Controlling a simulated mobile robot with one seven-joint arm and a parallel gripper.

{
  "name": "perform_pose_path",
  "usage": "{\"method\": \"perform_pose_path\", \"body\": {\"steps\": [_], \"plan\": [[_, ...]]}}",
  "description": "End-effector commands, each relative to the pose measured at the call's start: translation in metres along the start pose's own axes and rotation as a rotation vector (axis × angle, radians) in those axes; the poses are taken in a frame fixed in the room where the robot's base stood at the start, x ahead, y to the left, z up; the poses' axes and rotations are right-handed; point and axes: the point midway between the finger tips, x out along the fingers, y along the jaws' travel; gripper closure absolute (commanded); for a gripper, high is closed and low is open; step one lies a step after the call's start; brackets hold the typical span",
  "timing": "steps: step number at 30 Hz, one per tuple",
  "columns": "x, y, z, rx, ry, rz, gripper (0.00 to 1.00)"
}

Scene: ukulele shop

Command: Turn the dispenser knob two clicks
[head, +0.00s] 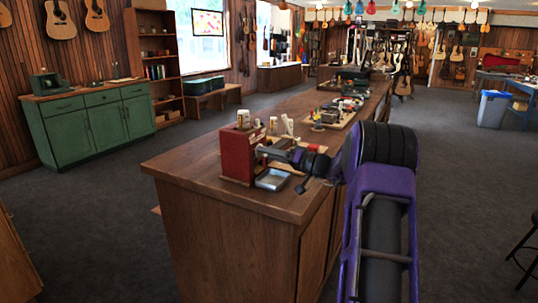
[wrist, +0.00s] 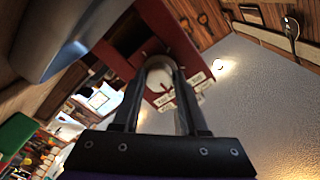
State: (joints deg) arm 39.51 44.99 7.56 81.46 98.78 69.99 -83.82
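The red dispenser (head: 237,153) stands upright on the near end of the wooden counter (head: 200,172). In the wrist view its dark red body (wrist: 135,35) shows beyond the fingers. My gripper (head: 266,150) reaches in from the right to the dispenser's side. The knob is hidden in the head view. The click position cannot be read.
A grey metal tray (head: 272,180) sits at the dispenser's foot, below my gripper. White bottles (head: 243,118) stand behind the dispenser. Tools and small parts (head: 328,116) lie farther back on the counter. The floor to the left (head: 90,220) is clear.

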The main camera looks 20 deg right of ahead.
Motion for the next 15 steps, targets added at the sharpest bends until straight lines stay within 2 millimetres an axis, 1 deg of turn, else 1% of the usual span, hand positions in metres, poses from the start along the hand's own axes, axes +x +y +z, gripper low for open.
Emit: {"method": "perform_pose_path", "body": {"steps": [1, 3, 11, 15], "plan": [[0.0003, 0.0, 0.0001, 0.0, 0.0, 0.0, 0.89], [0.0004, 0.0, 0.0001, 0.0, 0.0, 0.0, 1.0], [0.0006, -0.0001, 0.0002, 0.011, 0.0, 0.0, 1.0], [0.0006, -0.0001, 0.0003, 0.05, -0.001, 0.002, 1.0]]}}
